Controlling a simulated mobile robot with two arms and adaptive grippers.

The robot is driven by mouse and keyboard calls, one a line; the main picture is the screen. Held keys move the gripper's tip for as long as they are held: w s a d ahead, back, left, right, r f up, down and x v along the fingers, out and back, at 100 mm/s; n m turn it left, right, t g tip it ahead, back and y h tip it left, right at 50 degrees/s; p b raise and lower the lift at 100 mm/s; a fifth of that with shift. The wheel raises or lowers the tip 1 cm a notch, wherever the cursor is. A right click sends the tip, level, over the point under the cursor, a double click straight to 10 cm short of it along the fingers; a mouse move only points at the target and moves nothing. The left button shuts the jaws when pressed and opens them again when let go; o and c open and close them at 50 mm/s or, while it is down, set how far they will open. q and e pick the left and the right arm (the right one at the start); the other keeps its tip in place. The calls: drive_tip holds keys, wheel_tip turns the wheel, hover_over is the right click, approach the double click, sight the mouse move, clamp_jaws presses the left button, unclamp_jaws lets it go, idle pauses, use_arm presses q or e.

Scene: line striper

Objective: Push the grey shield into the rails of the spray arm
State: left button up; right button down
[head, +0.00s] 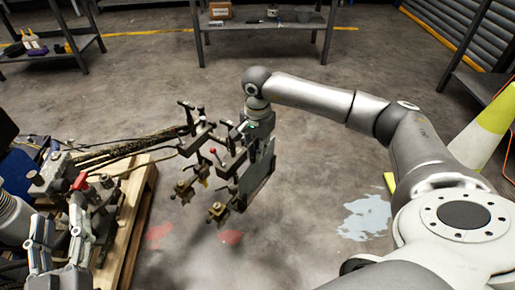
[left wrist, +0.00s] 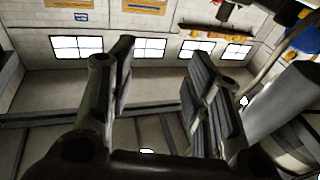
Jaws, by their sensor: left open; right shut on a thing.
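The grey shield (head: 259,168) is a flat upright plate right of the spray arm (head: 213,152), close against its brackets. I cannot tell whether it sits in the rails. The spray arm carries dark T-handled clamps, brass-coloured nozzles and a red-knobbed lever. My right gripper (head: 258,122) points down at the top of the shield and is shut on it; its fingertips are mostly hidden. My left gripper (head: 62,240) is at the lower left, open and empty, beside the machine. Its two padded fingers stand apart in the left wrist view (left wrist: 165,85).
The line striper (head: 55,180), with hoses and a red valve handle, stands by a wooden pallet (head: 130,215) at left. Red and pale blue paint stains (head: 366,217) mark the floor. A striped cone (head: 485,125) stands right. Shelves (head: 265,28) stand behind; mid-floor is clear.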

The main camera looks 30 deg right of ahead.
use_arm(q)
drive_tip(key=shift+s+d+r+t+h+b, duration=0.1)
drive_tip(key=shift+s+r+t+h+b, duration=0.1)
drive_tip(key=shift+r+t, duration=0.45)
drive_tip(key=shift+s+d+r+t+h+b, duration=0.15)
drive_tip(key=shift+r+t+h, duration=0.1)
drive_tip(key=shift+r, duration=0.8)
use_arm(e)
drive_tip(key=shift+f, duration=0.5)
use_arm(q)
drive_tip(key=shift+f, duration=0.1)
use_arm(e)
drive_tip(key=shift+f, duration=0.1)
drive_tip(key=shift+f, duration=0.35)
use_arm(q)
drive_tip(key=shift+s+r+t+h+b, duration=0.2)
drive_tip(key=shift+s+r+t, duration=0.15)
drive_tip(key=shift+r+t, duration=0.3)
drive_tip(key=shift+s+r+t+h+b, duration=0.1)
drive_tip(key=shift+s+r+t+b, duration=0.25)
drive_tip(key=shift+r, duration=0.5)
use_arm(e)
drive_tip(key=shift+f, duration=0.2)
drive_tip(key=c, duration=1.7)
unclamp_jaws()
use_arm(q)
drive_tip(key=shift+r, duration=0.1)
use_arm(e)
drive_tip(key=o, duration=0.3)
drive_tip(key=shift+o, duration=0.2)
